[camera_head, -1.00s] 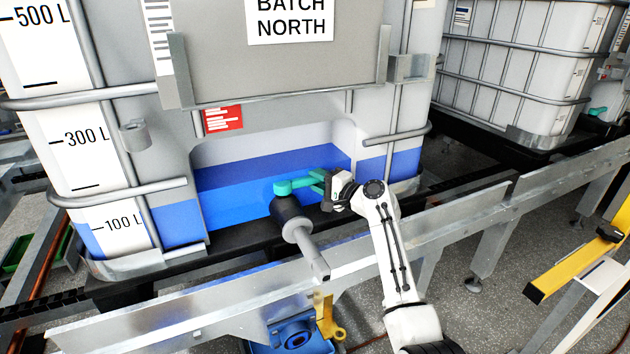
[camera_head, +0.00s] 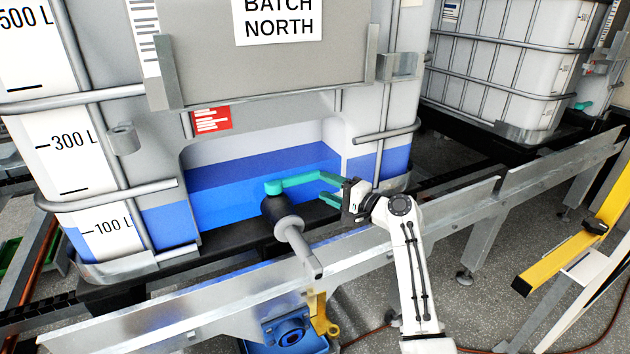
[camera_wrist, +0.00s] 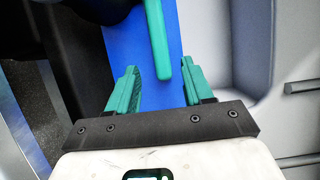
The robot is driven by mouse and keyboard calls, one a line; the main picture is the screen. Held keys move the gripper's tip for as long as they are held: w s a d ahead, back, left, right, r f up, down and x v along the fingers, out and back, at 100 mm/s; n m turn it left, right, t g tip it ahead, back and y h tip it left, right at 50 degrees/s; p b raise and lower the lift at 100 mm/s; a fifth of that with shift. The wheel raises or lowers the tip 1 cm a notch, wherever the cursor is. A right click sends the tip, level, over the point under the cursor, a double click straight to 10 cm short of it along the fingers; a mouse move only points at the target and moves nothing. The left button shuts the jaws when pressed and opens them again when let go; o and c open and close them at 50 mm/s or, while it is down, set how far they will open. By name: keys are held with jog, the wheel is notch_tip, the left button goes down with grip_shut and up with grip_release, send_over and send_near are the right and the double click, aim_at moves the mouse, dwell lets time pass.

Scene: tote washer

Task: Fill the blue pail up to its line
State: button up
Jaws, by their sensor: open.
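A teal valve lever (camera_head: 295,181) sits on the dark outlet valve (camera_head: 280,208) at the foot of the tote, pointing right. A grey spout (camera_head: 300,250) runs down from the valve over the metal rail; no stream shows from it. My gripper (camera_head: 332,190) is open, just right of the lever's free end. In the wrist view the lever (camera_wrist: 158,45) ends between my open teal fingers (camera_wrist: 157,82), with a gap on both sides. A blue object (camera_head: 288,334), perhaps the pail, shows below the spout, cut by the picture's bottom edge. Its line and contents cannot be made out.
The tote marked BATCH NORTH (camera_head: 255,90) holds blue liquid above its 100 L mark. A yellow hook (camera_head: 320,316) stands beside the blue object. A yellow bar (camera_head: 575,250) is at right.

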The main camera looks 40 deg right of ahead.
jog(key=shift+s+d, duration=0.15)
jog(key=shift+s, duration=1.15)
